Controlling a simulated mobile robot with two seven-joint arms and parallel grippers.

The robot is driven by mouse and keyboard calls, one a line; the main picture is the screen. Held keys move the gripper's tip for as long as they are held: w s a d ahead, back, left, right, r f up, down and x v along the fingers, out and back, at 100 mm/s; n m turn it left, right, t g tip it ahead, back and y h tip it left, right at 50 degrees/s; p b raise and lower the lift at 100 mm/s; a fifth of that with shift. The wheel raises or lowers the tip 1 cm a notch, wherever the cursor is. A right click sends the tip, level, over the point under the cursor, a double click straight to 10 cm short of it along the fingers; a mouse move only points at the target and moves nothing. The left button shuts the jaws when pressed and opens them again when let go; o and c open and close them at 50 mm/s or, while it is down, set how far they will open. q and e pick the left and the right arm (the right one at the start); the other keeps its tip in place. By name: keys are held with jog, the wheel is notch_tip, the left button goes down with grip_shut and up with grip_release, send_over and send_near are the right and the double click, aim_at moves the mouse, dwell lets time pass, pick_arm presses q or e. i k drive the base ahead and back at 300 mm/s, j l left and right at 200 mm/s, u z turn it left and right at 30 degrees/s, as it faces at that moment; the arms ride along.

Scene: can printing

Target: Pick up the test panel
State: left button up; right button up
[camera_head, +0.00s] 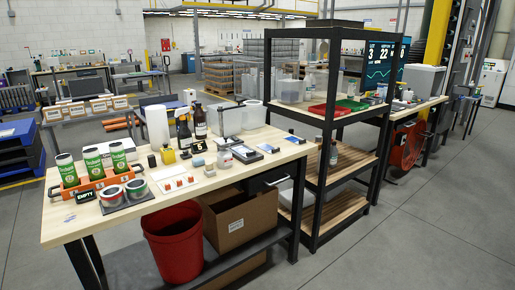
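I cannot tell for sure which thing is the test panel. A flat white plate with small orange-red pieces (176,182) lies near the front edge of the wooden workbench (215,190), at its middle. Two dark flat devices, a left one (245,154) and a right one (268,148), lie farther right on the bench. Several green-and-white cans (117,156) stand in an orange tray (88,184) at the left end. Neither of my grippers is in view.
Dark bottles (200,123), a white paper roll (157,126) and small blocks crowd the bench's middle and back. A red bin (175,245) and a cardboard box (240,218) are underneath. A black shelf rack (322,150) stands right. The floor at front right is clear.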

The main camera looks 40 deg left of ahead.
aim_at(247, 153)
jog(key=i+l+u, duration=0.1)
jog(key=i+u, duration=0.3)
jog(key=i, duration=0.95)
jog(key=i+u, duration=0.1)
jog(key=i, duration=1.3)
jog(key=i+z, duration=0.3)
jog(key=z, duration=0.15)
jog(key=i+j+z, duration=0.2)
jog(key=z, duration=0.25)
jog(key=i+z, duration=0.15)
jog(key=z, duration=5.85)
